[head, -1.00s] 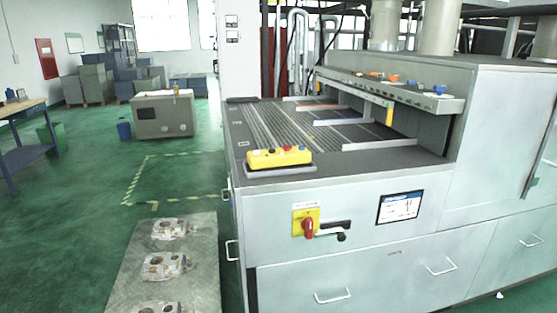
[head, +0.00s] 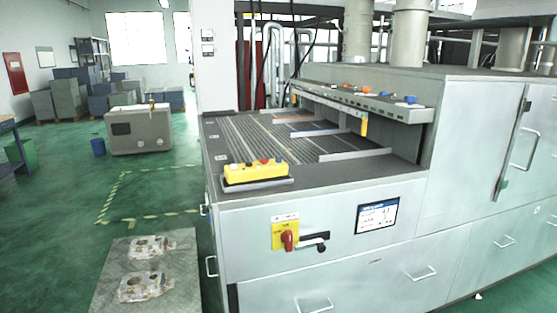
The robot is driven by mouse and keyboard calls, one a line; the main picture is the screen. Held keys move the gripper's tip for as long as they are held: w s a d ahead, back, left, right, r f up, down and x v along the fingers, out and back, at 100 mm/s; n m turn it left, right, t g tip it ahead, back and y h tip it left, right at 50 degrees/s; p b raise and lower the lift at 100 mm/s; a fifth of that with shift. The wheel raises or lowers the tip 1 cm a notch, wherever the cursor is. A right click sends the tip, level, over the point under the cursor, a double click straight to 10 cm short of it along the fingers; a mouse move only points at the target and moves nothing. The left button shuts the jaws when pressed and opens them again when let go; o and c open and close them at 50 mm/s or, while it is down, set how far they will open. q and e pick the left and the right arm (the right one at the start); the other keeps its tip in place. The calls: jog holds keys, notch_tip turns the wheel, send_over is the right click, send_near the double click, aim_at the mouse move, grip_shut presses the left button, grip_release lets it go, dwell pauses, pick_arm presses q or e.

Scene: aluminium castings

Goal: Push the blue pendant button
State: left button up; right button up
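The yellow pendant (head: 256,174) lies on a dark grey holder at the front left corner of the machine's top. Several small buttons sit along its upper face. Neither of my grippers is in view.
The machine (head: 330,190) has a red switch handle (head: 288,240) and a screen (head: 377,215) on its front. Two castings (head: 142,287) lie on a grey slab (head: 185,265) at lower left. Green floor left of the machine is mostly clear, with a grey cabinet (head: 140,130) behind.

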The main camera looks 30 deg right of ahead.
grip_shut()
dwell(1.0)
